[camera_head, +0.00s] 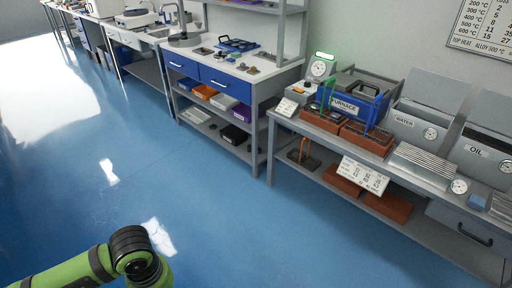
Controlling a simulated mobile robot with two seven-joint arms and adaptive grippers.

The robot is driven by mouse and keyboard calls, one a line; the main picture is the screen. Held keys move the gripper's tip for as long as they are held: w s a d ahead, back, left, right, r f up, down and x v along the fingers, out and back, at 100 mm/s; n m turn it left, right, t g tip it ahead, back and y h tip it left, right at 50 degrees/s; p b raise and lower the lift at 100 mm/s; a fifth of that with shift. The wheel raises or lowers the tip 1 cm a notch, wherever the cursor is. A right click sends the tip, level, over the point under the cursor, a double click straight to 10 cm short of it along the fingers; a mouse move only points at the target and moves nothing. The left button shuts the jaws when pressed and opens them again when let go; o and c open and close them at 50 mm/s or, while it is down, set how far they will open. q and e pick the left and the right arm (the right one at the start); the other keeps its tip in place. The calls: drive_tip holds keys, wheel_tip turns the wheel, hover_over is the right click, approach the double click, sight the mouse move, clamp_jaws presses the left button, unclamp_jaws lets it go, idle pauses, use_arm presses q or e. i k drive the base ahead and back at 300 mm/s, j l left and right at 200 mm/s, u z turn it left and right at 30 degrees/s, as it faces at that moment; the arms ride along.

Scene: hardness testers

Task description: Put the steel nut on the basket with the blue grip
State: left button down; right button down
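I cannot make out a steel nut in this view; small items on the benches are too small to tell apart. A blue upright grip (373,112) stands at the right of the furnace (345,103) on the right bench; the basket under it is too small to make out clearly. A green upright grip (326,95) stands to its left. My green left arm with a black joint enters at the bottom left, over the floor and far from the benches. Neither of my grippers is in view.
The right bench (408,172) also holds a water tank (418,122), an oil tank (482,153), brick-red blocks (367,138) and gauges. A bench with blue drawers (226,84) stands left of it, with bins on its shelf. The blue floor (215,215) in front is clear.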

sight(356, 127)
drive_tip(key=i+z, duration=0.2)
drive_tip(key=z, duration=0.2)
drive_tip(key=i+z, duration=0.25)
drive_tip(key=z, duration=0.2)
drive_tip(key=i+z, duration=0.2)
drive_tip(key=z, duration=0.2)
drive_tip(key=i+j+z, duration=0.2)
drive_tip(key=z, duration=0.25)
drive_tip(key=i+j+z, duration=0.1)
drive_tip(key=i+j, duration=0.2)
drive_tip(key=i+j+z, duration=0.15)
drive_tip(key=i+j, duration=0.2)
drive_tip(key=j, duration=0.15)
drive_tip(key=i+j+z, duration=0.1)
drive_tip(key=i+j, duration=0.15)
drive_tip(key=j, duration=0.2)
drive_tip(key=i+j+z, duration=0.1)
drive_tip(key=i+j, duration=0.2)
drive_tip(key=j, duration=0.2)
